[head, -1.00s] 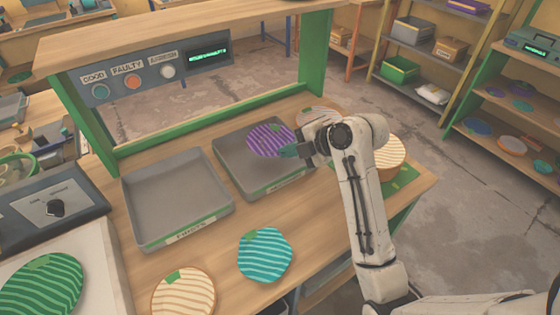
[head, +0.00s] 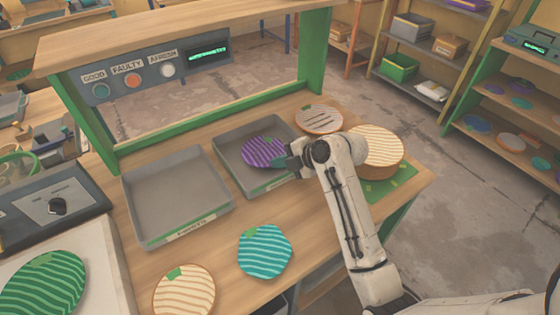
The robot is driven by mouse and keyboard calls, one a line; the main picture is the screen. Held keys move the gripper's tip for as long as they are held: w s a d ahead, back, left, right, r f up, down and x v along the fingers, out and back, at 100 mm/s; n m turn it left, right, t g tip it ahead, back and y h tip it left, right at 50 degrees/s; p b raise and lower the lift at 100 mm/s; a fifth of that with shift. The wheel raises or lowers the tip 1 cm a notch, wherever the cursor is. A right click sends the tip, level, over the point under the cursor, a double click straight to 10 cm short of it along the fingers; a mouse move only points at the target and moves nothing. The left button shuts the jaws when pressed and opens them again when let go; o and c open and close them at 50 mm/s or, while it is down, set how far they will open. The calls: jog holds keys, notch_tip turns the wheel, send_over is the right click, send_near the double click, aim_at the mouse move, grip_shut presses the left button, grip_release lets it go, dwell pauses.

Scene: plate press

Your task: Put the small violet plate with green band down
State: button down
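The small violet plate (head: 262,151) with pale stripes is in the head view, low inside the right grey tray (head: 224,165). A bit of green shows at its right edge, by the fingers. My gripper (head: 284,157) reaches in from the right and appears shut on that edge. The fingertips are small and partly hidden by the wrist. I cannot tell whether the plate's underside touches the tray floor. The left grey tray (head: 180,195) is empty.
A teal plate (head: 265,250) and a cream plate (head: 184,290) lie in front of the trays. A grey striped plate (head: 319,118) and a thick cream round piece (head: 377,145) stand right. A green plate (head: 42,285) lies at left. A button panel (head: 150,75) stands behind.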

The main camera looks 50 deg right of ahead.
jog(key=c, duration=1.7)
grip_release()
jog(key=shift+f, duration=0.15)
jog(key=shift+o, duration=0.2)
jog(key=shift+r, duration=0.2)
jog(key=v, duration=1.2)
